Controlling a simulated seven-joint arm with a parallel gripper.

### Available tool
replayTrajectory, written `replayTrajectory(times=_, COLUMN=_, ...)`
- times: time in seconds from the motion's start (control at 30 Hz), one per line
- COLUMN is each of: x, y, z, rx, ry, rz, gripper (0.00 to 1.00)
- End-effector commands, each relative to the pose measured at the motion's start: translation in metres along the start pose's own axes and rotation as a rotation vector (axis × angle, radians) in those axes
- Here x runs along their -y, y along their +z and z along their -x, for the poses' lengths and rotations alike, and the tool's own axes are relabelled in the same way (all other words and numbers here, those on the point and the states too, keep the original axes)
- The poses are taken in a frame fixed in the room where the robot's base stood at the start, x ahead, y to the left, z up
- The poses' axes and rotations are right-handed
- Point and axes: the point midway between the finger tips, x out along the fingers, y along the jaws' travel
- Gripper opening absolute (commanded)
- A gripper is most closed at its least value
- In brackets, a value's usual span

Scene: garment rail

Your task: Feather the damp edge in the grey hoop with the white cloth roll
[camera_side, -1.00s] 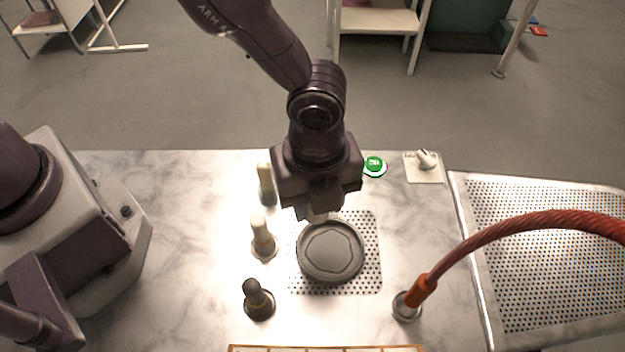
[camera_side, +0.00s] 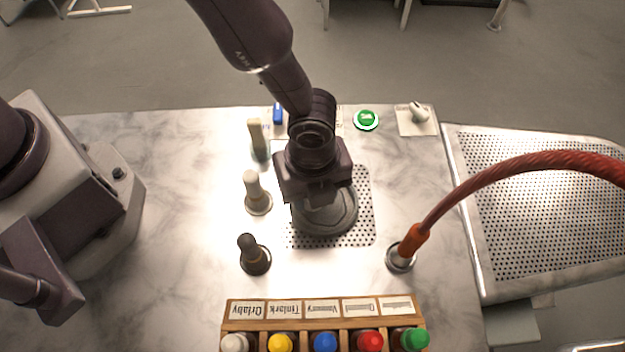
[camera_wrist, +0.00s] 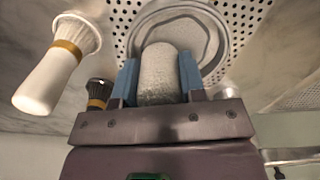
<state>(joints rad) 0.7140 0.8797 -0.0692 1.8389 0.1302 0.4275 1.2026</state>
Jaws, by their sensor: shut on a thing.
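The grey hoop (camera_side: 345,216) lies on the perforated panel in the side view, partly covered by my gripper. In the wrist view the hoop (camera_wrist: 220,38) is just beyond the fingertips, and a faint angular outline (camera_wrist: 205,27) shows on the grey surface inside it. My gripper (camera_side: 318,203) is over the hoop's upper left part. In the wrist view its blue fingers (camera_wrist: 158,78) are shut on the white cloth roll (camera_wrist: 158,80), whose rounded end points into the hoop. I cannot tell whether the roll touches the surface.
A pale brush (camera_side: 256,192), a dark brush (camera_side: 253,255) and another pale one (camera_side: 258,138) stand left of the hoop. A red hose (camera_side: 470,193) arches at the right. A wooden rack (camera_side: 290,326) of colour-capped bottles stands in front. A green button (camera_side: 366,119) is behind.

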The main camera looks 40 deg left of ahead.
Motion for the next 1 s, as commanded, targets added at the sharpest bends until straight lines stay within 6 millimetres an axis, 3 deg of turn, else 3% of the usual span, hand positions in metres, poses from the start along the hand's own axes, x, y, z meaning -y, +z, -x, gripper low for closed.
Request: replayTrajectory(times=1.0, x=0.0, y=0.0, z=-0.01, rx=0.0, ry=0.0, rz=0.0, gripper=0.15)
